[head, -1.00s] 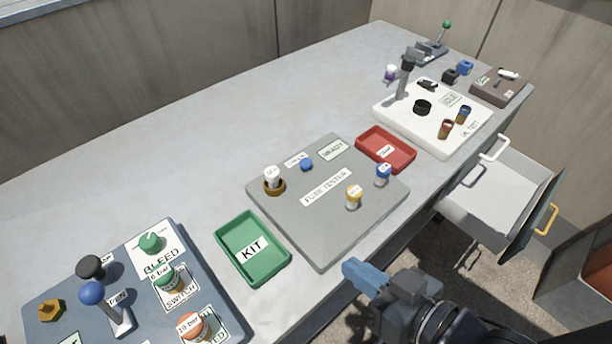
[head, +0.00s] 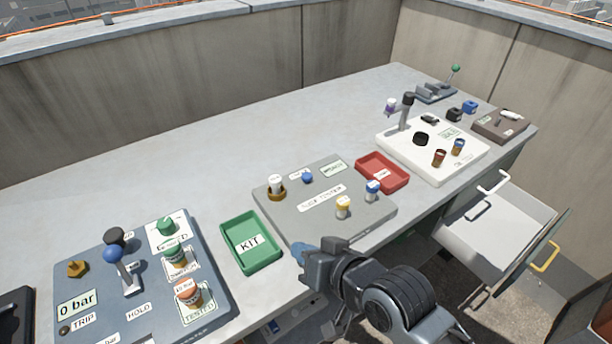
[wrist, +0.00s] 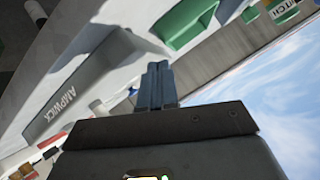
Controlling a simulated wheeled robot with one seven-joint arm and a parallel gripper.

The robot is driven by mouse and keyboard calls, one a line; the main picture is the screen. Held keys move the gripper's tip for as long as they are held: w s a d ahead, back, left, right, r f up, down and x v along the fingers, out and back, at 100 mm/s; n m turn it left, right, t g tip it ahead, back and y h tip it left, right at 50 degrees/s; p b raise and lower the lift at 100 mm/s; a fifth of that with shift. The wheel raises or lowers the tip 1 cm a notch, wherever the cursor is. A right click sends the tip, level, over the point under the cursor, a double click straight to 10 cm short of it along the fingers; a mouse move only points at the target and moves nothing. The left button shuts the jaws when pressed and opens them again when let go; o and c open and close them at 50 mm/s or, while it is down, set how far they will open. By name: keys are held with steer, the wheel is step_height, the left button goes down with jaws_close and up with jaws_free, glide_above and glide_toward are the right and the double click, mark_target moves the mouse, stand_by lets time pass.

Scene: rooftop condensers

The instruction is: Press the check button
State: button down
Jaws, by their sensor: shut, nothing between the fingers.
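The grey fuse tester plate (head: 285,218) lies in the middle of the bench. A small round blue button (head: 307,177) stands near its back edge beside a small white label (head: 297,174), too small to read, and left of a pale green display (head: 334,168). I take this as the check button. My gripper (head: 299,254) is at the tester's front edge, well in front of the button and apart from it. Its blue-grey fingers also show in the wrist view (wrist: 157,84), shut together and empty. The button cannot be made out in the wrist view.
A white-topped fuse (head: 275,185) stands in a brown socket left of the button. Yellow (head: 343,207) and blue-capped (head: 372,190) fuses stand near the tester's front. A green KIT tray (head: 252,262) and red tray (head: 398,181) flank it. An open drawer (head: 490,240) juts out at right.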

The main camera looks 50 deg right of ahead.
steer(key=shift+m+g, duration=0.6)
steer(key=shift+m, duration=0.3)
steer(key=w+d+r, duration=0.1)
steer(key=w+d, duration=0.1)
steer(key=w, duration=0.1)
steer(key=w+d+r+p, duration=0.1)
steer(key=w+d+r, duration=0.1)
steer(key=w+d, duration=0.1)
steer(key=w+d+r, duration=0.1)
steer(key=w+d, duration=0.2)
steer(key=shift+r, duration=0.25)
step_height(320, 180, up, 7)
steer(key=m+g+p, duration=0.1)
steer(key=g, duration=0.1)
glide_above(310, 177)
steer(key=shift+f, duration=0.1)
steer(key=shift+f, duration=0.2)
step_height(310, 177, down, 7)
steer(key=b, duration=0.7)
steer(key=shift+r+b, duration=0.2)
steer(key=shift+b, duration=0.1)
steer(key=shift+f, duration=0.95)
steer(key=shift+f, duration=0.15)
steer(key=shift+f, duration=0.25)
